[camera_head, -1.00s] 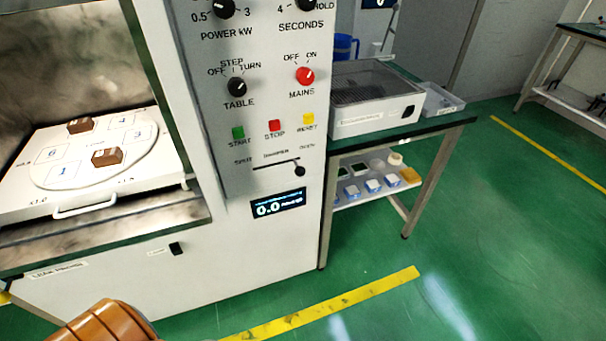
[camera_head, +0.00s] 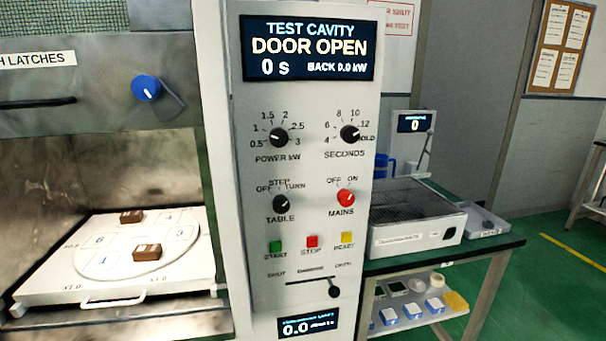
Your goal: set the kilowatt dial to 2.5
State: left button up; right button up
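The kilowatt dial (camera_head: 279,138) is a round black knob marked POWER kW, at the upper left of the white control panel (camera_head: 310,230). Its scale runs from 0.5 at lower left over the top to 3 at right, with 2.5 at upper right. The pointer is too small to read surely. The display (camera_head: 308,50) above reads TEST CAVITY, DOOR OPEN, 0 s and 0.0 kW. Neither of my grippers is in view.
A seconds dial (camera_head: 350,133), table dial (camera_head: 281,203) and red mains knob (camera_head: 345,197) sit close by. Below are green, red and yellow buttons and a slider (camera_head: 333,291). At left, the open cavity holds a white tray (camera_head: 40,290) with two brown blocks.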

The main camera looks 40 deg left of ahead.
aim_at(278, 138)
jog(key=u, duration=1.3)
